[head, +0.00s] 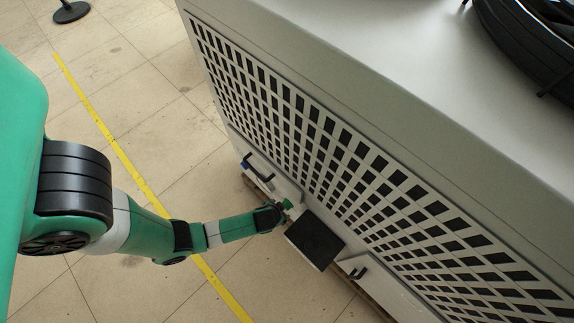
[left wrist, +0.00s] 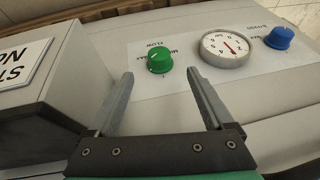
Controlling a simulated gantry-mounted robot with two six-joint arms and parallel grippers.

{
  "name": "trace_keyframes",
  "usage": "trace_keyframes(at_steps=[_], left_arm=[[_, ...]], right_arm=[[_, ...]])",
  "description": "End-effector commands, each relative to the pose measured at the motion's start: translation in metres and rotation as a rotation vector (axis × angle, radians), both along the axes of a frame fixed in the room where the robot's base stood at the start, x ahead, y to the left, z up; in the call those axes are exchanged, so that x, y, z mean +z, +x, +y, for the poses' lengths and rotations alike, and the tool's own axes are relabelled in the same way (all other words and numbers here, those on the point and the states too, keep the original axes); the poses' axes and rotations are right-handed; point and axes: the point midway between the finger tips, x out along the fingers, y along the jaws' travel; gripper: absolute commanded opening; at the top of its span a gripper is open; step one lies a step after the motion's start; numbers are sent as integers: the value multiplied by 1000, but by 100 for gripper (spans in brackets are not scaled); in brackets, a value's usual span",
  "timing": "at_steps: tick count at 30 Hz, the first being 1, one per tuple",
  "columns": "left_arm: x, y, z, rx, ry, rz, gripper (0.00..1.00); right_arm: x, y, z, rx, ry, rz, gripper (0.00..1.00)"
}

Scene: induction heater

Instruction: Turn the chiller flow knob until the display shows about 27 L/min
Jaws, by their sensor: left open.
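In the left wrist view a green knob (left wrist: 159,61) stands on a white labelled panel, just beyond the tips of my left gripper (left wrist: 160,76). The two fingers are apart, with the knob ahead between them and not clearly touched. To its right is a round dial gauge (left wrist: 226,47) with a red needle; its numbers are too small to read surely. In the head view my left arm reaches down to the low front of the chiller cabinet (head: 215,60), its gripper end (head: 284,208) small and partly hidden. No digital display is readable. My right gripper is not in view.
A blue knob (left wrist: 281,38) is right of the gauge. A box with a lettered sign (left wrist: 22,62) stands close left of my left gripper. In the head view a black panel (head: 315,240) and black handles (head: 257,167) are near the gripper. Open tiled floor lies left.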

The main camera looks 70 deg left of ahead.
Motion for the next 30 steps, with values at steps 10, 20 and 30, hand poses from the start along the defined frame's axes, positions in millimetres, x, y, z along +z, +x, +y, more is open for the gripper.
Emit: trace_keyframes(at_steps=[10,20,30], left_arm=[[-76,20,23,2,0,0,85],[-89,27,30,-1,0,-1,85],[-89,26,30,0,0,-1,49]], right_arm=[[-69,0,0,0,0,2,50],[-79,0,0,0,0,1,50],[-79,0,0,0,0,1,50]])
